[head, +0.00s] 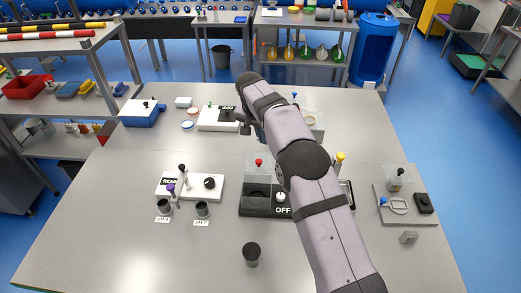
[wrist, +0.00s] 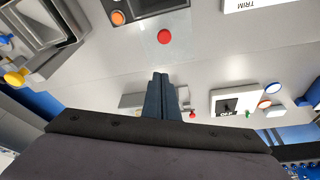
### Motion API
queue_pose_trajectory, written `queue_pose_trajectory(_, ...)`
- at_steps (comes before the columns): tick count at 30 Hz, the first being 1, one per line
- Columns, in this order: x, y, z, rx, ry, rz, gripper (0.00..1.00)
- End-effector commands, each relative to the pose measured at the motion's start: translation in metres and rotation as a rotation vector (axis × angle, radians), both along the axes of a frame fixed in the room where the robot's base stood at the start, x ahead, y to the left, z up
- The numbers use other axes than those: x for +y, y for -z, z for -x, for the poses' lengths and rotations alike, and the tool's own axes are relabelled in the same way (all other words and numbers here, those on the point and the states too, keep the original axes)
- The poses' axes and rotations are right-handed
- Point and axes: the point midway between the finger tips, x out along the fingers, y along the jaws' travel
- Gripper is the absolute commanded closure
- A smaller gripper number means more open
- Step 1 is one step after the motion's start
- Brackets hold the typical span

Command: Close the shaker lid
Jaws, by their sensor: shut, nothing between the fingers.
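A dark unit marked OFF (head: 255,209), which I take to be the shaker, stands mid-table with a round well and a white knob. Its clear lid (head: 258,175) stands raised at the rear of the unit, open, with a red knob (head: 258,162). In the wrist view the red knob (wrist: 164,36) shows through or on the clear lid, beside the dark unit (wrist: 160,14). My gripper (head: 238,121) is shut and empty, above the table behind the lid and apart from it. Its shut fingers (wrist: 161,77) point toward the red knob. My arm covers the unit's right side.
A white unit with a dark panel (head: 212,122) stands behind, near my gripper. A white READY-type unit with a black knob (head: 209,184) is left of the shaker. A yellow-knobbed unit (head: 341,157) is right, partly hidden. A black cup (head: 251,254) stands in front; the front left is clear.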

Motion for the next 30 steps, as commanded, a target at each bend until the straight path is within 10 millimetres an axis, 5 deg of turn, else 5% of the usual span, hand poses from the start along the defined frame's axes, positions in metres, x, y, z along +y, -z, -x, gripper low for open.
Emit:
queue_pose_trajectory(11,-0.009,0.055,-0.017,0.003,0.001,0.001,1.00)
queue_pose_trajectory(30,0.007,0.051,0.018,0.001,-0.001,0.001,1.00)
